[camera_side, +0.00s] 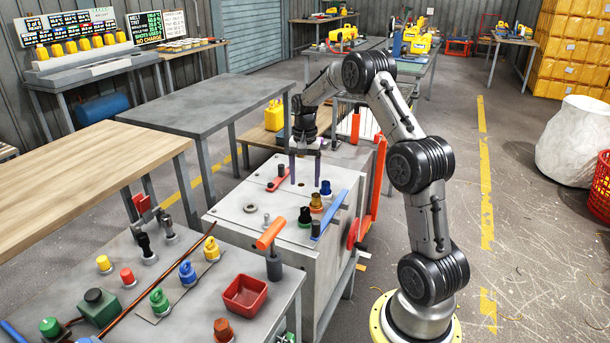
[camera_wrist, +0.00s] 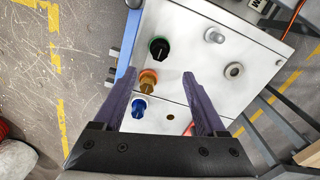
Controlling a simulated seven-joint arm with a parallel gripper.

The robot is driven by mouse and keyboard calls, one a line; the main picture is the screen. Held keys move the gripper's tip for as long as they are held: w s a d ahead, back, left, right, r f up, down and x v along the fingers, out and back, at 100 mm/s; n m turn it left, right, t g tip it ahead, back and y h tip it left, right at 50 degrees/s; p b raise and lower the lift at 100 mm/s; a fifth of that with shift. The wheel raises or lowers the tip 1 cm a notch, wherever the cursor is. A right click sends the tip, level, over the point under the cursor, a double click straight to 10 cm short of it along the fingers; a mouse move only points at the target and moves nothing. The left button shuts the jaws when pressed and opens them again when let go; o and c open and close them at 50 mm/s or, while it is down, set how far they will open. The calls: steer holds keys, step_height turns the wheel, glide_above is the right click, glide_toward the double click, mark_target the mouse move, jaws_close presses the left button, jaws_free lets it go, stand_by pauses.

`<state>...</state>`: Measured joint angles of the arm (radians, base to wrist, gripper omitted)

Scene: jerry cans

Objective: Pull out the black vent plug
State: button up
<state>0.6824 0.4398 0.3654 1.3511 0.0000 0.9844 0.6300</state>
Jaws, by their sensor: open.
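A black plug (camera_side: 305,217) sits upright in a green collar on top of the grey cabinet (camera_side: 232,205). In the wrist view the black plug (camera_wrist: 160,48) shows beyond my fingertips, with the green ring around its base. A brown-orange plug (camera_side: 316,203) and a blue plug (camera_side: 326,188) stand in a row behind it in the side view. My gripper (camera_side: 305,182) points down over the cabinet top, open and empty, apart from the black plug. In the wrist view my gripper (camera_wrist: 160,74) has its fingers spread, with the brown-orange plug (camera_wrist: 148,82) and blue plug (camera_wrist: 139,108) showing between them.
A blue bar (camera_side: 330,215) runs along the cabinet's right edge near the plugs. A red lever (camera_side: 278,179) lies left of my gripper. An orange-handled lever (camera_side: 270,234) stands at the near edge. A grey ring (camera_side: 250,208) lies left of the black plug.

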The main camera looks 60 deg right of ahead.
mark_target(305, 209)
step_height(305, 209, down, 12)
steer(key=shift+f, duration=0.25)
stand_by(0.4)
jaws_close()
steer(key=c, duration=0.8)
jaws_free()
jaws_close()
steer(key=shift+r, duration=0.75)
steer(key=shift+r, duration=2.2)
